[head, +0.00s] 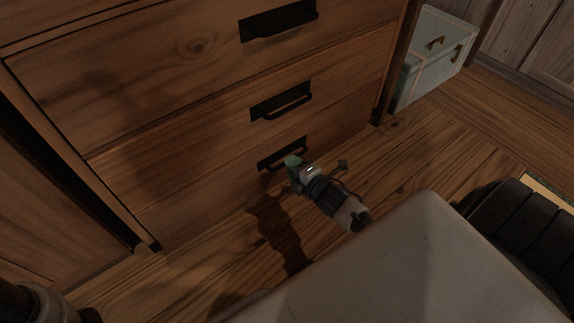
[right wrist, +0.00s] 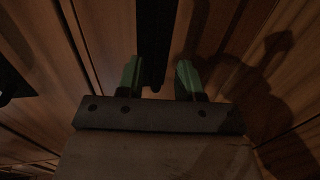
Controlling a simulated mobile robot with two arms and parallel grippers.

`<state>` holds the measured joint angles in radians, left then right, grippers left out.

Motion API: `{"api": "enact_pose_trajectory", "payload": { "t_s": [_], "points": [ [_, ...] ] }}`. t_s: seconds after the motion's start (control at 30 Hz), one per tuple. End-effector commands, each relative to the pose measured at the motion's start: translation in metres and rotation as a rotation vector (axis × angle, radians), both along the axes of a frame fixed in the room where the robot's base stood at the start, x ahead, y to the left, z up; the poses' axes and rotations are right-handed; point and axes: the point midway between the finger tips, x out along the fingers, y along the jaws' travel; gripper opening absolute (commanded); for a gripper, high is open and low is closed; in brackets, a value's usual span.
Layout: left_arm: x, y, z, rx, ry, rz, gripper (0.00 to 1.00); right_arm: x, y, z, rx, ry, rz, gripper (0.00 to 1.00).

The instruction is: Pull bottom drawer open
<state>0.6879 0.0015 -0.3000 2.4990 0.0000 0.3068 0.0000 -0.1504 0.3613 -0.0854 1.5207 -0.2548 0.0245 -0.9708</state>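The bottom drawer (head: 195,200) of a wooden chest is in the head view, its front looking flush with the chest. Its dark handle (head: 297,146) is partly hidden by my right gripper (head: 292,162), which is at the handle. In the right wrist view, the two green fingertips of the right gripper (right wrist: 158,78) are spread apart. A dark bar, apparently the handle (right wrist: 154,35), runs between them, with a visible gap on the right finger's side. Contact cannot be made out in the dim light. My left gripper is not in view.
Two more drawers with dark handles, the middle one (head: 282,101) and the upper one (head: 279,19), sit above and look shut. A pale blue box (head: 428,68) stands right of the chest. Bare wooden floor (head: 400,160) lies in front.

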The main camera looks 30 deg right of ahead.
Motion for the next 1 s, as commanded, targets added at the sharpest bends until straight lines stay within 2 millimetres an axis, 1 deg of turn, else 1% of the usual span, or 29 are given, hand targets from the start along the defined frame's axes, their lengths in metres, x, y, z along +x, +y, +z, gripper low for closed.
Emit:
{"api": "enact_pose_trajectory", "payload": {
  "t_s": [0.03, 0.1, 0.2, 0.33, 0.57, 0.67, 0.8, 1.0],
  "points": [
    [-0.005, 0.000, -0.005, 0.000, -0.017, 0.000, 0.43, 0.008, 0.000, -0.006, -0.002, -0.002, 0.000, 0.36],
    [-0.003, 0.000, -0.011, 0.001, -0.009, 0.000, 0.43, 0.017, 0.001, -0.007, -0.001, -0.002, 0.000, 0.36],
    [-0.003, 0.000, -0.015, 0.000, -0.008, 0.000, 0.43, 0.026, 0.002, -0.007, 0.000, -0.001, 0.000, 0.36],
    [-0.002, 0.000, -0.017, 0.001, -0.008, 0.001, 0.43, 0.030, 0.002, -0.007, 0.000, -0.001, 0.000, 0.36],
    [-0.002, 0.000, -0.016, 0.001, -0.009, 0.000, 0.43, 0.031, 0.002, -0.006, 0.001, 0.000, 0.000, 0.36],
    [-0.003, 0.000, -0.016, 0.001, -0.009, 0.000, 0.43, 0.030, 0.002, -0.006, 0.001, 0.000, 0.000, 0.23],
    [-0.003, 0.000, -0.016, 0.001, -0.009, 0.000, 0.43, 0.030, 0.002, -0.006, 0.001, 0.000, 0.000, 0.01],
    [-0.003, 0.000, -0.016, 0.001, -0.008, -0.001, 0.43, 0.030, 0.002, -0.006, 0.001, 0.000, 0.001, 0.00]
  ]
}}
